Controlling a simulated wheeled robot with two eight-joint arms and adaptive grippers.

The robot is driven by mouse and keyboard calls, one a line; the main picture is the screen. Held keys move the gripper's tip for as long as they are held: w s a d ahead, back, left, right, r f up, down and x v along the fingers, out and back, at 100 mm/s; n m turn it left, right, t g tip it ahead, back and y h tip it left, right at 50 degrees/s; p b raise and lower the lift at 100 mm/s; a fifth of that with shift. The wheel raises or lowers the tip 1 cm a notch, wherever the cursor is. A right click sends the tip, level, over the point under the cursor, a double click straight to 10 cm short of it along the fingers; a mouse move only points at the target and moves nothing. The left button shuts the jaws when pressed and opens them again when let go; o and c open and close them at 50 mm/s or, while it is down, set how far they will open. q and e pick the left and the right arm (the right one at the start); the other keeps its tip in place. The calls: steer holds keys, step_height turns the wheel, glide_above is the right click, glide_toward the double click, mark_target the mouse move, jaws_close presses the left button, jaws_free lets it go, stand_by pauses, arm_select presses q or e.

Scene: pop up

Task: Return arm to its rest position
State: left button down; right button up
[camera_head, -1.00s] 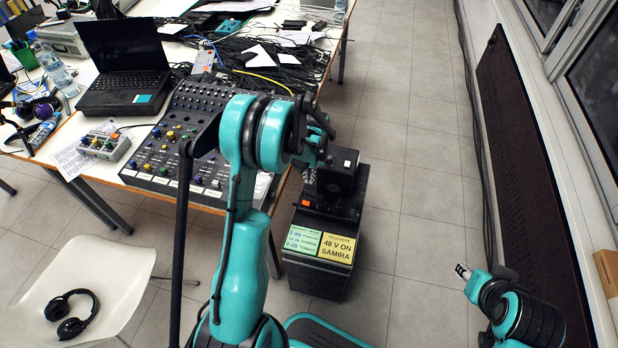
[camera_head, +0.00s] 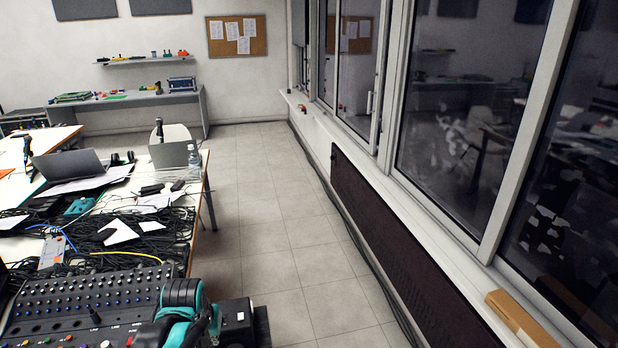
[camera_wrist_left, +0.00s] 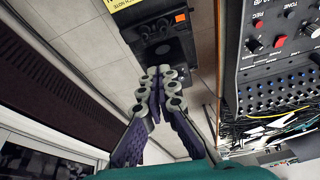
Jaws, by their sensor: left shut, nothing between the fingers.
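My left arm (camera_head: 182,318) comes in at the bottom of the head view, teal and black, beside the mixing console. Its gripper fingers are hidden there. In the left wrist view my left gripper (camera_wrist_left: 160,76) is shut with nothing between its fingertips. The fingertips are in front of a black box (camera_wrist_left: 167,48) with an orange button and a yellow label. That black box (camera_head: 240,322) also shows in the head view at the bottom, right of the arm. My right gripper is not in view.
The mixing console (camera_head: 85,300) stands on the cluttered table left of my arm, with cables and a laptop (camera_head: 70,165) behind it. Tiled floor (camera_head: 285,215) is clear to the right. A dark radiator panel (camera_head: 400,255) and windows line the right wall.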

arm_select(q)
steer(key=s+d+r+t, duration=0.1)
steer(key=s+d, duration=0.1)
steer(key=s, duration=0.4)
steer(key=s+d+r+m+t, duration=0.1)
steer(key=s+d+r+t, duration=0.1)
steer(key=s, duration=0.4)
steer(key=shift+d+r+t+h, duration=0.25)
steer(key=shift+d+t+h, duration=0.05)
steer(key=shift+d, duration=0.5)
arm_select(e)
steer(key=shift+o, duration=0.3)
